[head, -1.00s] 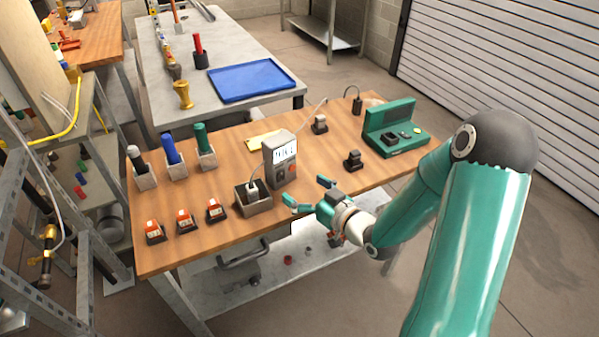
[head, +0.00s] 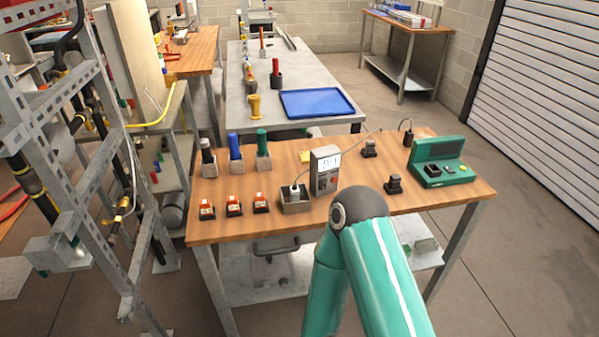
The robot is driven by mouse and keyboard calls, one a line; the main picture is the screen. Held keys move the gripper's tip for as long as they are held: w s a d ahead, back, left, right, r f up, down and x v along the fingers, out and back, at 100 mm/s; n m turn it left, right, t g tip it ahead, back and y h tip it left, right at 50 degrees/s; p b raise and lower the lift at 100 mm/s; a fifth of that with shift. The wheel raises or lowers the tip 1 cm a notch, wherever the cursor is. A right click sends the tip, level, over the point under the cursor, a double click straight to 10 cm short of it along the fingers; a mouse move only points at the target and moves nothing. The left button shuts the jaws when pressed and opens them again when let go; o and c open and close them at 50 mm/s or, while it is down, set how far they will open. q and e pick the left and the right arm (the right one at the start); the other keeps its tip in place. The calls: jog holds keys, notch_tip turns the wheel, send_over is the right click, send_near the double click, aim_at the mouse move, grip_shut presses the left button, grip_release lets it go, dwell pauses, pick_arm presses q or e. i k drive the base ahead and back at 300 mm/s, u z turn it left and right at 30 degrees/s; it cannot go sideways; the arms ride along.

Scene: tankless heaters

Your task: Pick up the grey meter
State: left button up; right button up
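The grey meter (head: 333,181) stands upright on the wooden table (head: 437,205), with a lit display at its top and orange-red marks on its face. It stands beside a small open grey box (head: 297,207), which holds a probe on a cable. No gripper shows in the head view. Only my green arm, with its dark elbow joint, rises from the bottom edge in front of the table. Nothing is seen holding the meter.
Black, blue and green capped cylinders (head: 236,147) stand in holders at the table's left, behind several orange-and-black blocks (head: 233,206). A green device (head: 440,165) and small dark blocks (head: 393,184) are to the right. A blue tray (head: 317,103) lies on the grey table behind.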

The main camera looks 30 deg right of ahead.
aim_at(324, 161)
jog(key=z, duration=0.65)
jog(key=i, duration=0.15)
jog(key=u, duration=2.4)
jog(key=k, duration=2.35)
jog(key=u, duration=1.3)
jog(key=i, duration=0.1)
jog(key=z, duration=2.8)
jog(key=i, duration=1)
jog(key=u, duration=0.15)
